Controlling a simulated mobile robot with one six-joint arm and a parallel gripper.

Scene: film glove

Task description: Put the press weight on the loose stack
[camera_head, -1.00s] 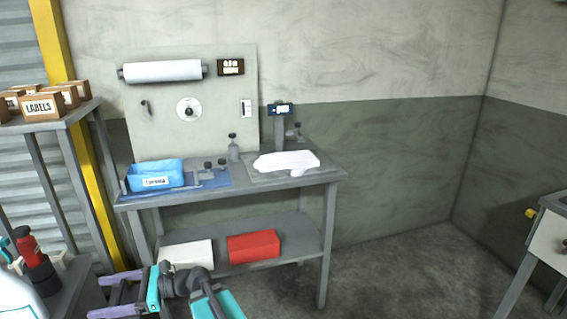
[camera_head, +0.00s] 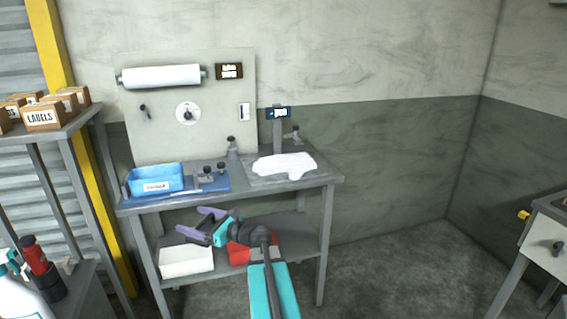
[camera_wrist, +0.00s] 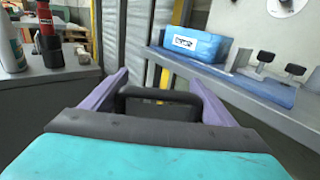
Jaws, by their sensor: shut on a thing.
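My gripper (camera_head: 205,224) is in front of the bench, below its top, with purple fingers pointing left. In the wrist view my gripper (camera_wrist: 158,82) has a dark handle, taken as the press weight (camera_wrist: 160,95), between its fingers. The weight's body is hidden behind the gripper's casing. A loose white stack (camera_head: 284,164) with an uneven outline lies on the grey plate (camera_head: 252,180) at the right of the bench top. My gripper is left of the stack, lower and well apart from it.
The bench (camera_head: 325,182) also carries a blue bin (camera_head: 155,178) and a blue mat (camera_head: 215,184) with knobbed clamps. A white box (camera_head: 186,261) and a red box (camera_head: 238,254) sit on the lower shelf. A side table (camera_head: 75,290) with bottles stands at left.

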